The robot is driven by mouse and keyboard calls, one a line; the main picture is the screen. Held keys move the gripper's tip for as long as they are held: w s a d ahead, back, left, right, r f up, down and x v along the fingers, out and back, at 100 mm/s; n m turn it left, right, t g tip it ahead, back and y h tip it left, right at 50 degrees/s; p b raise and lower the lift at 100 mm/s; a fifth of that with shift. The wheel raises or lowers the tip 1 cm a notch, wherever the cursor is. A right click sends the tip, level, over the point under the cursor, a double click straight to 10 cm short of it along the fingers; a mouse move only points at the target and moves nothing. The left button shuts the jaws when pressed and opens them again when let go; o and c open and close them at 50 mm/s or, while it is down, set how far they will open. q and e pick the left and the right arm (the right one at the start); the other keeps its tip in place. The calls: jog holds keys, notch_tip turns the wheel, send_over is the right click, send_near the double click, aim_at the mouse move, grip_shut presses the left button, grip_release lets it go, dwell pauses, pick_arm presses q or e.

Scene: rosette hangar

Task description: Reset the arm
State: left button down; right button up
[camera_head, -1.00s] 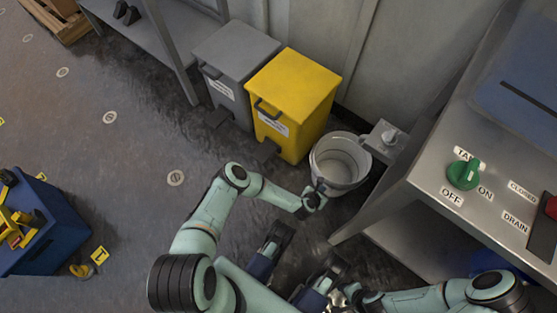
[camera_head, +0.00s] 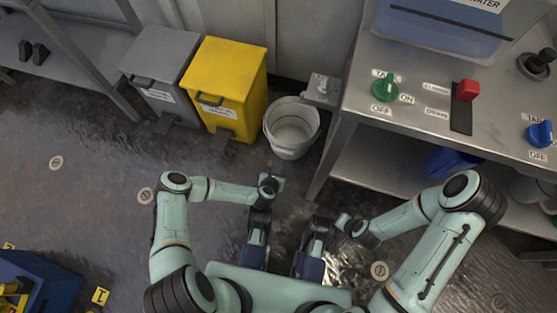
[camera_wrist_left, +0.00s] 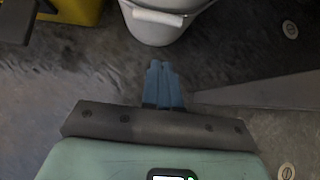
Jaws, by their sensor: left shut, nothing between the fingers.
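My left arm comes in from the left of the head view, bent at the elbow. Its gripper (camera_head: 274,182) is over the floor just in front of the white bucket (camera_head: 292,128). In the left wrist view its blue fingers (camera_wrist_left: 163,86) are shut together with nothing between them, pointing toward the bucket (camera_wrist_left: 160,22) and apart from it. My right arm is bent at the right, with its gripper (camera_head: 345,224) near the middle over the floor. The right fingers are too small to make out.
A yellow bin (camera_head: 232,82) and a grey bin (camera_head: 158,70) stand left of the bucket. A steel bench (camera_head: 410,125) with a green knob (camera_head: 385,88) and red lever (camera_head: 467,91) is at the right. A blue box (camera_head: 40,275) is at lower left. Floor at left is mostly clear.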

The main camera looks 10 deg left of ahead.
jog(key=shift+w+r, duration=0.2)
jog(key=shift+w, duration=0.05)
